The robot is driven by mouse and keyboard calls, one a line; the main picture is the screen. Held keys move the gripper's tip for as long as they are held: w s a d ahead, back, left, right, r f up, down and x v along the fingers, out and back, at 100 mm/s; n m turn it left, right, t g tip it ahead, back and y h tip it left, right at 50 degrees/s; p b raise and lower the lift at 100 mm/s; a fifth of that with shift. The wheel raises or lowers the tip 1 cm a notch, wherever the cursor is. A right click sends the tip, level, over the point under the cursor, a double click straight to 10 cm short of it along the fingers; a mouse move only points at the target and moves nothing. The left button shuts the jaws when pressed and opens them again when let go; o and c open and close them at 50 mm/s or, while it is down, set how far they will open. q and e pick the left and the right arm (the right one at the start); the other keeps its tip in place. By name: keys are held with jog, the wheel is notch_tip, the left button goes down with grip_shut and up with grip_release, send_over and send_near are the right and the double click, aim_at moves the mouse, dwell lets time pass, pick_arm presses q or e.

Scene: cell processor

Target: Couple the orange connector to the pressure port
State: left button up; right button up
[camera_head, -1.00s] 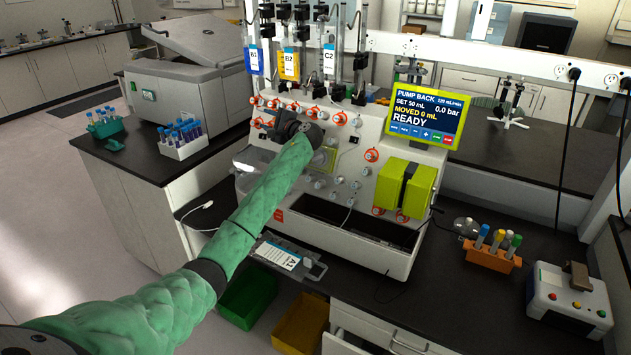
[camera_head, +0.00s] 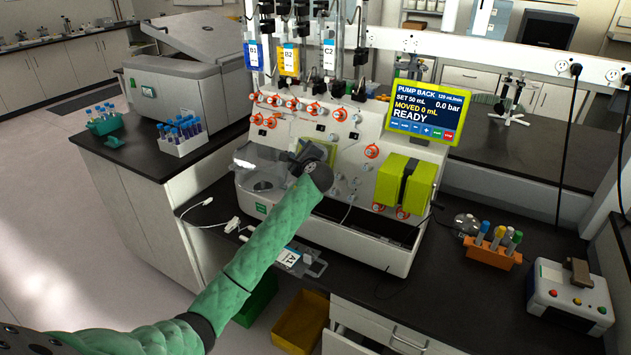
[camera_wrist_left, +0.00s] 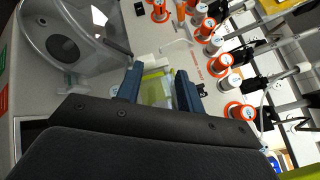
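My left gripper (camera_head: 312,155) is in front of the cell processor (camera_head: 350,238), near the middle of its front panel. In the left wrist view my left gripper (camera_wrist_left: 159,72) has its two dark blue fingers apart with nothing held between them. A yellow-green translucent part (camera_wrist_left: 155,92) shows behind the gap. Several orange-ringed white connectors (camera_wrist_left: 220,64) sit on the panel to the right of the fingers; a row of orange fittings (camera_head: 292,104) shows in the head view. I cannot tell which is the task's connector, nor identify the pressure port. My right gripper is not in view.
A clear round chamber (camera_wrist_left: 62,45) lies left of the fingers. A yellow-green block (camera_head: 405,183) and a screen (camera_head: 425,110) reading READY are on the right. An orange tube rack (camera_head: 490,254) stands on the dark bench. Bags hang above the panel.

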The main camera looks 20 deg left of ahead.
pick_arm(q)
jog(key=s+d+f+m+t+h, duration=0.2)
jog(key=s+d+f+m+h, duration=0.2)
jog(key=d, duration=0.5)
jog(key=shift+s+f+m, duration=0.55)
jog(key=shift+s+m, duration=0.5)
jog(key=shift+m, duration=0.05)
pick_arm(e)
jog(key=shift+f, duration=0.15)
